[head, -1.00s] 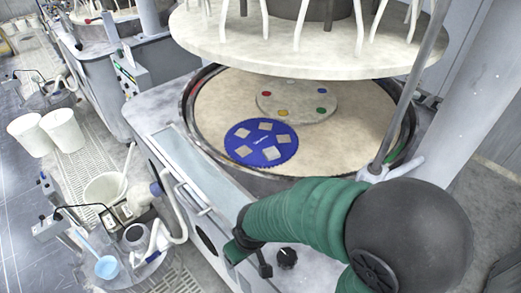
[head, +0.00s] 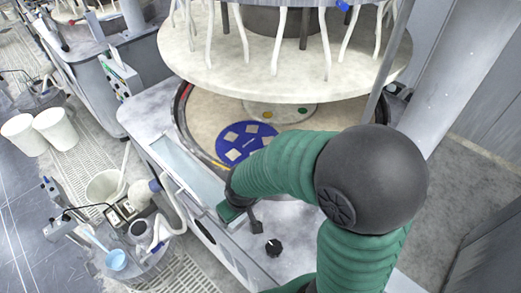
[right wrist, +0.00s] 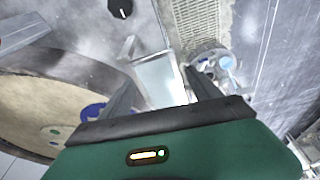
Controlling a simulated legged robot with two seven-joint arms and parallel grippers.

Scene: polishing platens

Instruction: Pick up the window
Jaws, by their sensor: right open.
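Several pale square pieces, which I take to be the windows, lie on a blue toothed disc (head: 246,154) on the beige round platen (head: 204,120); one pale square piece (head: 232,136) sits near its upper left. My right gripper (head: 243,217) is over the machine's front edge, near the disc but apart from it. In the right wrist view the right gripper (right wrist: 160,80) is open with nothing held between its fingers. The blue disc (right wrist: 93,111) shows there only in part, beside the left finger. My left gripper is not in view.
A large pale upper plate (head: 240,75) with white tubes hangs over the platen. A black knob (head: 273,247) and a clear panel (head: 183,163) are on the machine front. White buckets (head: 57,128) stand at left.

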